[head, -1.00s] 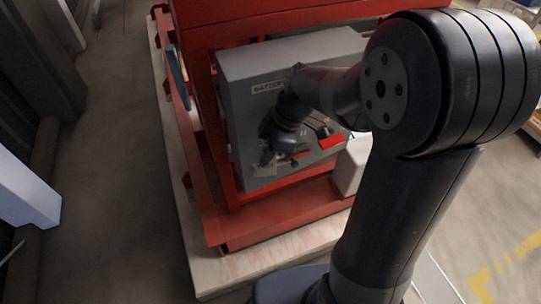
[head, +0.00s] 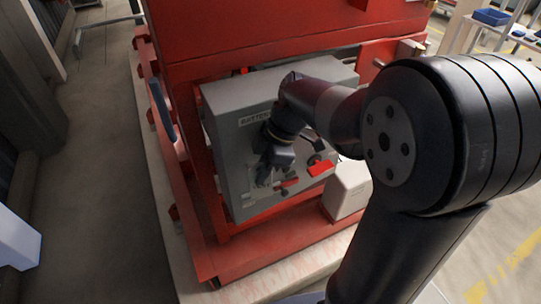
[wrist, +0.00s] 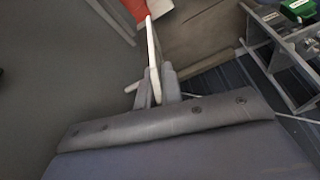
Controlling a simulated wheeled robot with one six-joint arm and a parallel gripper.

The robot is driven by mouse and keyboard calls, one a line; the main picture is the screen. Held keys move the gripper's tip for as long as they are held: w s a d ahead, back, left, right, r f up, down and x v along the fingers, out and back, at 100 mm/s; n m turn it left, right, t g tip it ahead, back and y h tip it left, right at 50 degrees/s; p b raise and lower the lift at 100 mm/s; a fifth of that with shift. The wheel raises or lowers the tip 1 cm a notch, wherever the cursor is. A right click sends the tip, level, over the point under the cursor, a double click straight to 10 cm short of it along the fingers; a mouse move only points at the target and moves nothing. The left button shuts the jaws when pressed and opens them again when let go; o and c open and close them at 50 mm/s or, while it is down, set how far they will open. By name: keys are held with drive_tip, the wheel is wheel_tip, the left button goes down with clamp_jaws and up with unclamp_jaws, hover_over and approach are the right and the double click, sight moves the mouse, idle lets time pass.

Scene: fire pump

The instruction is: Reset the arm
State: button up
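My black arm reaches across the head view from the right, bent at a large joint. My gripper (head: 270,172) is at its end, in front of the grey battery box (head: 228,115). It overlaps the box front in the picture, and I cannot tell whether it touches. In the wrist view a broad grey body fills the bottom, with pale, narrow finger-like parts (wrist: 158,85) close together beyond it. Whether the fingers are open or shut is unclear. Two red tabs show on the box front, one right of the gripper (head: 321,168) and one below it (head: 289,183).
The red pump frame (head: 250,38) surrounds the box above and below. A small white box (head: 347,190) sits on the frame, close to my arm. Open floor (head: 105,130) lies left. A table with a blue bin (head: 492,17) stands at the far right.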

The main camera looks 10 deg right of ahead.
drive_tip(key=shift+o, duration=0.7)
drive_tip(key=v, duration=0.5)
drive_tip(key=shift+w+r, duration=0.3)
drive_tip(key=shift+r, duration=0.05)
drive_tip(key=shift+s+d+r, duration=0.3)
drive_tip(key=shift+d, duration=0.05)
